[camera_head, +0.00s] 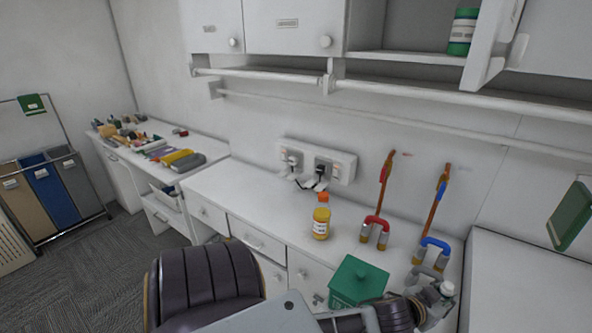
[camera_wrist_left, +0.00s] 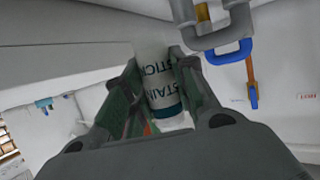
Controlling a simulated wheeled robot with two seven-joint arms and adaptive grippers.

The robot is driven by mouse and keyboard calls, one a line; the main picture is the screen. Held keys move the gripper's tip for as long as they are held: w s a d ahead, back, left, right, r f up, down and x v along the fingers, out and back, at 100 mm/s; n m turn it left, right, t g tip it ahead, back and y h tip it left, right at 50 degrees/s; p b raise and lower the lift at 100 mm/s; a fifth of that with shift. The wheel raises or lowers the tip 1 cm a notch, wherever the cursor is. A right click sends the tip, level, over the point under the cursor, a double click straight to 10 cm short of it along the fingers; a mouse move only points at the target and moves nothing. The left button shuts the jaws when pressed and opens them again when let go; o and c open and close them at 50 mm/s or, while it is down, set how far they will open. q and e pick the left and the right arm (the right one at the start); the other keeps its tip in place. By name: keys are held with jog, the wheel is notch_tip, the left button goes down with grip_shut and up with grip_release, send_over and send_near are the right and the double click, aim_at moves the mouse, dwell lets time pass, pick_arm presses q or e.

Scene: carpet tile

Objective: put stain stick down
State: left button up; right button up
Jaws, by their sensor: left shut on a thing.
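The stain stick (camera_wrist_left: 157,85) is a white cylinder with dark lettering and a dark teal band at one end. In the left wrist view it sits between the two fingers of my left gripper (camera_wrist_left: 160,80), which is shut on it. In the head view the left gripper (camera_head: 433,301) is at the lower right, over the right part of the white counter (camera_head: 262,190). The white stick (camera_head: 447,289) shows at its fingers. I cannot tell whether the stick touches the counter. My right gripper is not in view.
A green box (camera_head: 357,280) stands left of the gripper. A grey-handled item (camera_head: 425,273), a blue-handled tool (camera_head: 433,246) and a red-handled tool (camera_head: 376,226) stand close by. An orange bottle (camera_head: 321,217) is farther left.

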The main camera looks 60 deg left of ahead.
pick_arm(q)
jog(key=shift+a, duration=0.1)
jog(key=shift+f, duration=0.1)
jog(key=shift+f+b, duration=1.35)
jog(key=shift+b, duration=0.15)
jog(key=shift+f+b, duration=0.4)
